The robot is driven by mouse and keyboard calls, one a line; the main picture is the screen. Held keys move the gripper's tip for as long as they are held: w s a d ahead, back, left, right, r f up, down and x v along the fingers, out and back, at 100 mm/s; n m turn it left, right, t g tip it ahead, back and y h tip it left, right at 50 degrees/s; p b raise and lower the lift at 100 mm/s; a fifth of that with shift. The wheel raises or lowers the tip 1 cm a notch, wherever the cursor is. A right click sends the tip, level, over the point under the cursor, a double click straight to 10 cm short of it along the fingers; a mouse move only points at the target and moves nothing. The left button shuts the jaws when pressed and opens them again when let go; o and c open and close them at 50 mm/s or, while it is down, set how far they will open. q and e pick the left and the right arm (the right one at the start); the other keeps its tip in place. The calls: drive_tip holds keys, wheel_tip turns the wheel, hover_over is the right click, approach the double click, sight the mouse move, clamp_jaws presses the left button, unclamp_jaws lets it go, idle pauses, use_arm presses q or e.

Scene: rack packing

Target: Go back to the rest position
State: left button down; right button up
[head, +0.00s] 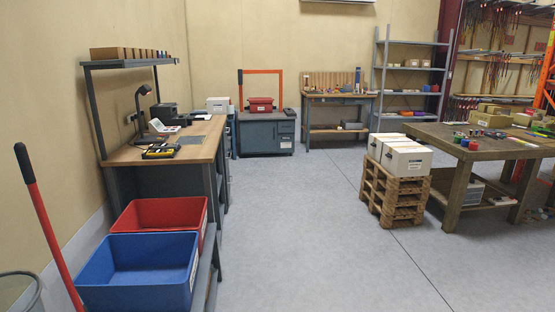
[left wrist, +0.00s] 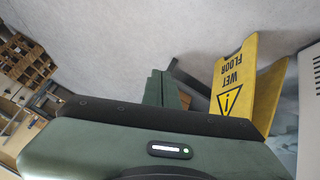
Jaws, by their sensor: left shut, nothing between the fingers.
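My left gripper (left wrist: 160,80) shows in the left wrist view. Its green fingers are together above the dark bar of the gripper body, with nothing seen between them. Behind it is pale floor, and no object touches the fingers. Neither gripper nor arm shows in the head view. My right gripper is in neither view.
In the left wrist view a yellow wet floor sign (left wrist: 232,85) appears upside down beside the gripper. The head view shows blue (head: 140,292) and red (head: 140,209) bins at left, a pallet (head: 394,194) with white boxes, and a table (head: 484,151) at right. The middle floor is clear.

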use_arm(q)
drive_tip(key=s+f+m+g, duration=0.2)
drive_tip(key=s+f, duration=0.1)
drive_tip(key=s, duration=0.8)
drive_tip(key=s+a+f+m+g, duration=0.1)
drive_tip(key=s+f+m+g, duration=0.2)
drive_tip(key=s, duration=0.8)
drive_tip(key=s+a+f+m+g, duration=0.1)
drive_tip(key=s+f, duration=0.3)
drive_tip(key=s, duration=0.7)
drive_tip(key=shift+s+a+m+g+y, duration=0.25)
drive_tip(key=shift+s+m+g+y, duration=0.1)
drive_tip(key=shift+m+g, duration=0.4)
drive_tip(key=shift+s, duration=0.1)
